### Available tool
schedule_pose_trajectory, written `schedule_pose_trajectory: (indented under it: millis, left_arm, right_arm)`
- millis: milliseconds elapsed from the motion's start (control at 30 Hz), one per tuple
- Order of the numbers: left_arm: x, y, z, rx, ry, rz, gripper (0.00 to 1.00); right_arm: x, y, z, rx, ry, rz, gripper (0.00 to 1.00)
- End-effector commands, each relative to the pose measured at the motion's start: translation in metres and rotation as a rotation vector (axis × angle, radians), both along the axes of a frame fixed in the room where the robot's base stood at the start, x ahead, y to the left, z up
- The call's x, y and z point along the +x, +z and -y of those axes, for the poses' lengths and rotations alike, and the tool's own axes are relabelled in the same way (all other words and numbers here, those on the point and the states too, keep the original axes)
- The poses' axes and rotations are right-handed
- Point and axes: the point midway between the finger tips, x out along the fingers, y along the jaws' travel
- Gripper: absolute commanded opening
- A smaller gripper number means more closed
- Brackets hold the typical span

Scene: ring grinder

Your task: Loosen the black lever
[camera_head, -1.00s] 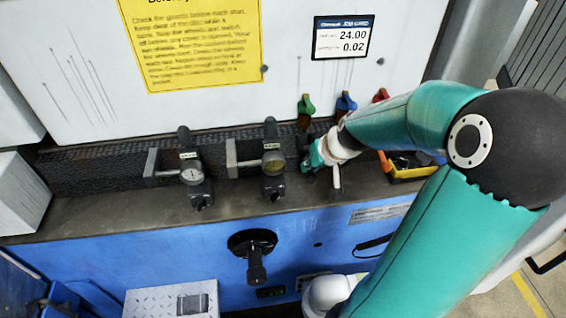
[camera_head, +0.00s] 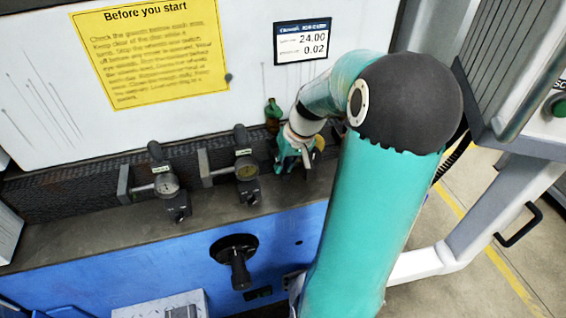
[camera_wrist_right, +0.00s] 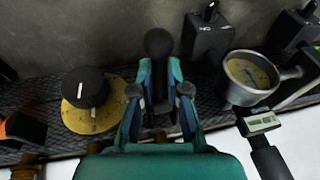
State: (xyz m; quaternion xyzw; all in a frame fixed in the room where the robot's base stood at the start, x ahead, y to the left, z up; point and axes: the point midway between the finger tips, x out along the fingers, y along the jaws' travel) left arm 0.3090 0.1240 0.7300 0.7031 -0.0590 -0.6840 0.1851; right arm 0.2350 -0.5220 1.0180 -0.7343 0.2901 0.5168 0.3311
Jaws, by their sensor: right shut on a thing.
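The black lever (camera_wrist_right: 158,43) shows in the right wrist view as a round black knob on a dark stem, between the fingers of my right gripper (camera_wrist_right: 160,82). The gripper is shut on it, and its fingers hide part of the stem. In the head view my right gripper (camera_head: 289,160) is at the machine's dark ledge, right of two gauges. My own arm and gripper hide the lever there. My left gripper is in neither view.
Two dial gauges on black holders, a left one (camera_head: 166,185) and a right one (camera_head: 246,169), stand close by. A black knob on a yellow disc (camera_wrist_right: 91,118) sits beside the gripper in the wrist view. A black crank (camera_head: 237,262) juts from the blue front.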

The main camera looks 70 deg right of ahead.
Motion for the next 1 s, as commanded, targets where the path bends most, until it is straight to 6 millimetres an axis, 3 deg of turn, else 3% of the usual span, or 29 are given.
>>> schedule_pose_trajectory:
  millis: [67, 100, 233, 667, 1000]
  left_arm:
    - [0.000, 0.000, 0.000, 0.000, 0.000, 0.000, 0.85]
    - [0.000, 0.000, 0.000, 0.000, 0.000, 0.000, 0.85]
    - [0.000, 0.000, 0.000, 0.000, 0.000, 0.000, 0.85]
    - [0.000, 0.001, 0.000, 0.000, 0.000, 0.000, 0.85]
    - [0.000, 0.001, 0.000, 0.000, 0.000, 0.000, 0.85]
  right_arm:
    - [0.001, 0.000, 0.001, -0.002, -0.003, 0.005, 0.00]
    - [0.001, 0.000, 0.001, -0.002, -0.003, 0.005, 0.19]
    - [0.001, 0.000, 0.000, 0.000, -0.003, 0.004, 0.40]
    - [-0.002, 0.008, 0.000, -0.002, -0.004, 0.004, 0.40]
    - [-0.020, 0.065, -0.004, -0.005, -0.007, 0.006, 0.40]
